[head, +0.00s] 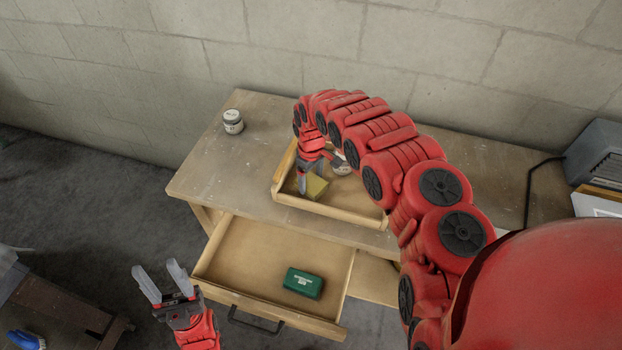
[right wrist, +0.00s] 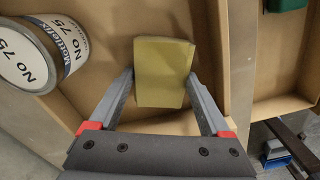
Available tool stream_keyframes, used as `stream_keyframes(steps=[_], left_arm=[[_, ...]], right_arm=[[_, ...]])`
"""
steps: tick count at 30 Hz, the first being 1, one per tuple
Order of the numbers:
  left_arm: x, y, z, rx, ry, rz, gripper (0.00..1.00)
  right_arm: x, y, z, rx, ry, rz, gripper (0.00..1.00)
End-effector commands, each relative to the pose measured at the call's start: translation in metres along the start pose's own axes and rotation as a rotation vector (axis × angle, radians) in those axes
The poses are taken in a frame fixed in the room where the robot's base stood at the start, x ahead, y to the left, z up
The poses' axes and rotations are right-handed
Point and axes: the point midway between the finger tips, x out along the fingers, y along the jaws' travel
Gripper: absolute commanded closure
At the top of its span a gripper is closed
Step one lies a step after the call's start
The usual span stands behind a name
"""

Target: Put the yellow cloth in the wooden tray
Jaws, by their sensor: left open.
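The yellow cloth (head: 318,187) is a thick folded block inside the wooden tray (head: 335,209), which sits on the workbench. My right gripper (head: 303,184) reaches down into the tray at the cloth. In the right wrist view the cloth (right wrist: 165,72) lies between the two fingertips (right wrist: 161,82), one close against each side. Whether the fingers press on it cannot be told, nor whether it rests fully on the tray floor. My left gripper (head: 161,284) is open and empty, left of the open drawer and away from the tray.
A labelled tin (right wrist: 38,52) stands beside the cloth, partly hidden in the head view. A white jar (head: 233,121) stands at the bench's back left. The open drawer (head: 238,258) below the tray holds a green box (head: 303,283). A grey machine (head: 597,153) is at the right.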

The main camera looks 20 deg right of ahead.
Motion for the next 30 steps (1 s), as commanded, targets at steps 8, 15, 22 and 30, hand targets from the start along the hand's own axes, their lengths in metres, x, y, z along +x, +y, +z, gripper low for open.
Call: stream_keyframes(steps=[8, 15, 22, 30], left_arm=[[0.000, 0.000, 0.000, 0.000, 0.000, 0.000, 0.50], [-0.001, 0.000, 0.000, 0.000, 0.000, 0.000, 0.50], [-0.013, 0.001, 0.002, 0.000, 0.000, 0.000, 0.50], [0.022, -0.001, -0.004, 0.000, 0.001, 0.000, 0.50]], right_arm=[[-0.001, 0.000, 0.000, 0.000, 0.000, 0.000, 0.00], [-0.012, 0.001, -0.001, -0.002, 0.002, 0.003, 0.00], [-0.044, 0.002, -0.001, -0.002, 0.001, 0.005, 0.00], [-0.110, 0.001, 0.001, -0.001, 0.000, 0.002, 0.00]])
